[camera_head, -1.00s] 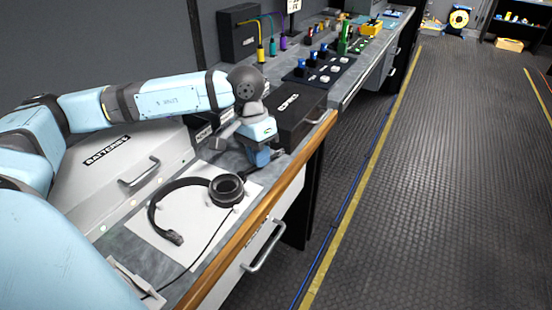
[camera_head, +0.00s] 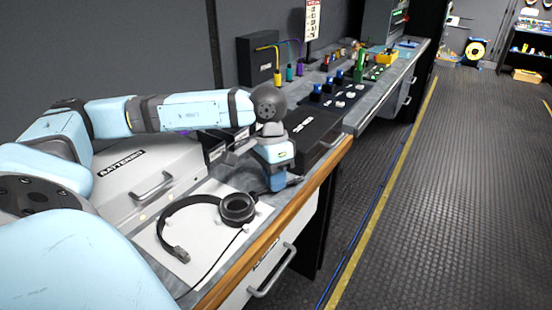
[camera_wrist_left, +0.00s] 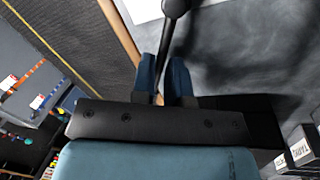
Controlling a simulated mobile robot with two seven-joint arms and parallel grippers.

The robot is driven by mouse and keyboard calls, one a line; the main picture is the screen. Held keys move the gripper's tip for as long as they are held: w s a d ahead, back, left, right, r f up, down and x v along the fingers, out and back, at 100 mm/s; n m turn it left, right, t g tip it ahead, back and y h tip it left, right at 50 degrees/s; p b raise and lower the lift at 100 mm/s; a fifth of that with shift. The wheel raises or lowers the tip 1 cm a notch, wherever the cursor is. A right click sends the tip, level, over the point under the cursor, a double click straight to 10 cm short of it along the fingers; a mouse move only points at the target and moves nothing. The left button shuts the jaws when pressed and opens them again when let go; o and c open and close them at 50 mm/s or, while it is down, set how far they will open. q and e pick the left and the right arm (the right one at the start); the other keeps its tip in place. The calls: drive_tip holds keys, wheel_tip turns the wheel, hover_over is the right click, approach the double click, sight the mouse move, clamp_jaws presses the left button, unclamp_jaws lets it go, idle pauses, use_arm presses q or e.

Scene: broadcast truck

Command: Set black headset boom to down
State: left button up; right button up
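The black headset (camera_head: 238,209) lies on a white sheet (camera_head: 213,268) on the bench in the head view, its headband curving left. Its thin boom (camera_head: 262,192) runs from the near ear cup toward my left gripper (camera_head: 277,184). The gripper points down just right of the ear cup. In the left wrist view, the boom (camera_wrist_left: 167,42) passes as a dark rod between the two blue fingertips of my left gripper (camera_wrist_left: 163,75). The fingers stand a little apart with a narrow gap around the rod; firm contact is not visible. My right gripper is out of view.
A grey case (camera_head: 128,185) with a handle stands behind the headset. A black box (camera_head: 316,135) is just beyond the gripper. The wooden bench edge (camera_head: 290,212) runs close in front, with a drawer handle (camera_head: 272,271) below. The floor at right is clear.

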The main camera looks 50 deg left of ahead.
use_arm(q)
drive_tip(key=shift+o, duration=1.4)
drive_tip(key=shift+r, duration=0.2)
wheel_tip(320, 180, up, 13)
drive_tip(key=a+p, duration=0.2)
drive_tip(key=shift+w+a, duration=0.35)
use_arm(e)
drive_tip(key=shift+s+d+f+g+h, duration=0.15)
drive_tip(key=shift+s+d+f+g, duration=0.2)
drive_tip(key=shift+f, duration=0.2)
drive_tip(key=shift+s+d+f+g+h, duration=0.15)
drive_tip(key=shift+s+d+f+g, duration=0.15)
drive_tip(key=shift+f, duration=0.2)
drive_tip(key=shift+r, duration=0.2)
